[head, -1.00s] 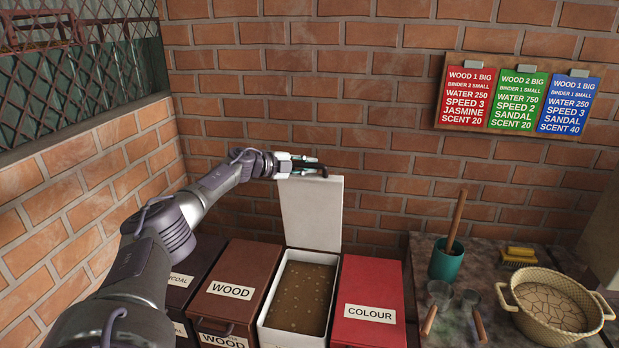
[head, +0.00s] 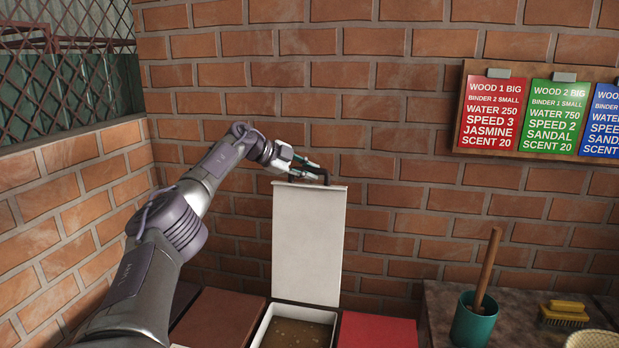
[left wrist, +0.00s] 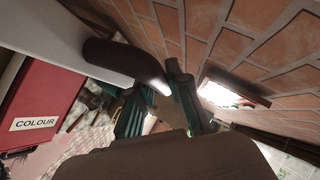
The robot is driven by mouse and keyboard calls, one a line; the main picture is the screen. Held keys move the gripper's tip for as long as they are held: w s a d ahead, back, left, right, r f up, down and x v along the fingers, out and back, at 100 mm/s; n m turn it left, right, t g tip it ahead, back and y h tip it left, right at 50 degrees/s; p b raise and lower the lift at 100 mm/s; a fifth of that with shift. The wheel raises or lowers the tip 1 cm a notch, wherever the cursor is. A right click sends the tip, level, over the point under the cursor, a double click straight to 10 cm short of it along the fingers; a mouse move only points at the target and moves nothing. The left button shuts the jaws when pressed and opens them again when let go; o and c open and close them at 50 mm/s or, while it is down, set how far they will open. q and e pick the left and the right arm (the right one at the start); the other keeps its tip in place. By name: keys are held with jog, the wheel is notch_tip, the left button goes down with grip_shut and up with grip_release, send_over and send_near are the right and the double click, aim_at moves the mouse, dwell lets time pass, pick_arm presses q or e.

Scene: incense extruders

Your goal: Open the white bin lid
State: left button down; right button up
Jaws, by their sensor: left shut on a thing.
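The white bin (head: 262,326) stands open, with brown speckled material visible inside. Its white lid (head: 308,240) stands upright at the back of the bin, near the brick wall. My left gripper (head: 316,170) is at the lid's top edge, shut on the dark handle (head: 325,178). In the left wrist view, the dark curved handle (left wrist: 120,58) reaches to the fingertips of my left gripper (left wrist: 160,88), and part of the pale lid (left wrist: 75,22) shows on the left. My right gripper is not in view.
A brown bin (head: 218,318) is left of the white bin, and a red bin (head: 378,330) is right of it. A counter (head: 438,300) at right holds a teal cup (head: 474,322) and a yellow brush (head: 566,312). Recipe cards (head: 491,112) hang on the brick wall.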

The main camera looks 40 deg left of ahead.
pick_arm(q)
jog(key=shift+d+f, duration=0.1)
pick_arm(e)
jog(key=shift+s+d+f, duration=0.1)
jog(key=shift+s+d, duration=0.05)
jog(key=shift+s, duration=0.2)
pick_arm(q)
jog(key=c, duration=1.1)
grip_release()
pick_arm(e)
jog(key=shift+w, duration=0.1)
pick_arm(q)
jog(key=v, duration=1.2)
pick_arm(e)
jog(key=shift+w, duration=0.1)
